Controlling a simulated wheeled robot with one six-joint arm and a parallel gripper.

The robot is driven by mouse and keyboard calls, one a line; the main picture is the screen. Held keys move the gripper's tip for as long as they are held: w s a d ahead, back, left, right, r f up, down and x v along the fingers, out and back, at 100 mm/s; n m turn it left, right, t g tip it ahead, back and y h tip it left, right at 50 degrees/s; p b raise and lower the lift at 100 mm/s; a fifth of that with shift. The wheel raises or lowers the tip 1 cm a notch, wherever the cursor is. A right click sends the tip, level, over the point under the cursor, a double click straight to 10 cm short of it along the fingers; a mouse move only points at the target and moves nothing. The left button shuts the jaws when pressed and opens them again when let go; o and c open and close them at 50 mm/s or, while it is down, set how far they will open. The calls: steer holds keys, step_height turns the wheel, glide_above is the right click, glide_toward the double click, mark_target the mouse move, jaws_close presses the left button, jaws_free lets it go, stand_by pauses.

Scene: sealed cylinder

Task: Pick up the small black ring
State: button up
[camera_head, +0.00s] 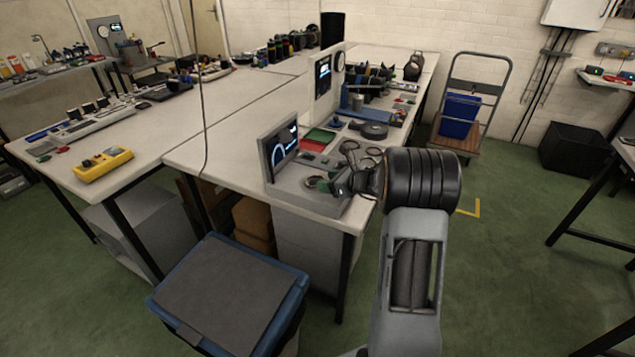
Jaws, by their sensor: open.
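My gripper (344,181) is open at the near right corner of the white workbench (222,147), beside a grey unit with a tilted screen (283,149). Several thin dark rings lie just behind my gripper: one ring (349,145) farther left and another (374,151) to its right. I cannot tell from this view which is the small black ring. My gripper and wrist hide part of the bench there. A greenish round piece (318,183) shows at the gripper's left, on the grey unit. I see nothing clearly held between the fingers.
A flat dark disc (374,130), a red tray (318,140) and a grey panel with a gauge (326,84) stand farther back. A blue-rimmed bin (292,302) stands on the floor in front. A trolley with a blue crate (460,112) is behind, right.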

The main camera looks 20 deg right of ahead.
steer(key=shift+w+a+f, duration=0.25)
steer(key=shift+w, duration=0.15)
steer(key=shift+c, duration=0.3)
steer(key=shift+s, duration=0.1)
steer(key=c, duration=0.7)
steer(key=shift+r, duration=0.1)
steer(key=shift+c, duration=0.4)
